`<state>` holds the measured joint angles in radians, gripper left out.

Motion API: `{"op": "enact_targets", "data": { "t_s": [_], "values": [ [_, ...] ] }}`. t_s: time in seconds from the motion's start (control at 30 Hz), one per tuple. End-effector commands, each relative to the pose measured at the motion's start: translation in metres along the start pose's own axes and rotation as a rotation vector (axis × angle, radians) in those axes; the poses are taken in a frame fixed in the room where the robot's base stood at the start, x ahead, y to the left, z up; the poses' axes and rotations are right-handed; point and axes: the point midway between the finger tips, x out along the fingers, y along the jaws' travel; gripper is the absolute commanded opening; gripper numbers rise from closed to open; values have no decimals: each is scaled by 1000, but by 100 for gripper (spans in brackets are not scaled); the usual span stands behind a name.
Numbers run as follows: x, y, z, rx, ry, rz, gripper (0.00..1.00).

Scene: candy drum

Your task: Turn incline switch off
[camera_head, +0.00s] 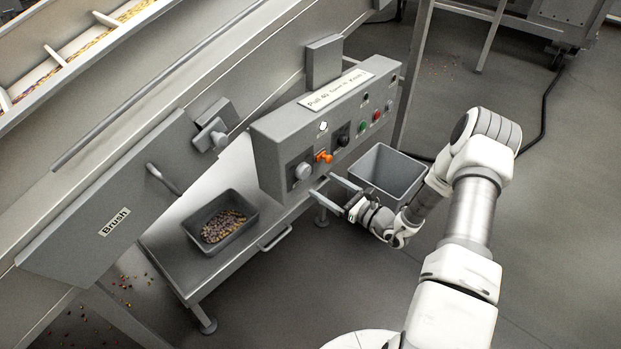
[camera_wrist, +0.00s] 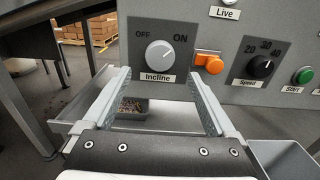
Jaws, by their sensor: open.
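The incline switch is a round light knob (camera_wrist: 159,54) on a dark plate with OFF at its upper left, ON at its upper right and "Incline" below. I cannot clearly tell which way its pointer faces. In the head view the knob (camera_head: 302,171) sits at the lower left end of the grey control panel (camera_head: 272,160). My gripper (camera_head: 322,185) is open and empty in front of the panel, a little below the knob. In the wrist view my gripper's fingers (camera_wrist: 159,75) point at the panel, one on each side of the "Incline" label, with the knob centred just above.
An orange switch (camera_wrist: 209,62), a black Speed knob (camera_wrist: 261,66) and a green Start button (camera_wrist: 303,75) lie right of the knob. A grey bin (camera_head: 388,172) stands behind my gripper. A dark tray (camera_head: 245,204) of candy sits on the shelf at left.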

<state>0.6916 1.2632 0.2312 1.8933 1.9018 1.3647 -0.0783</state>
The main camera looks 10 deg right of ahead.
Motion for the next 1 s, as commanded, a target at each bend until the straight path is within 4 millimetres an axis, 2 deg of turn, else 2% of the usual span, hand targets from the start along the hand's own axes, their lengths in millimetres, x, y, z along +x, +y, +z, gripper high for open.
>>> {"op": "enact_targets", "data": {
  "t_s": [0.1, 0.3, 0.5, 0.73, 0.77, 1.0],
  "values": [
    [26, 1, -1, -2, -1, 3, 91],
    [54, 0, 0, -2, -1, 2, 91],
    [64, 0, 0, -1, -1, 1, 91],
    [64, 0, 0, 0, 0, 1, 91],
    [64, 0, 0, 0, 0, 1, 88],
    [64, 0, 0, 0, 0, 1, 45]
  ]
}}
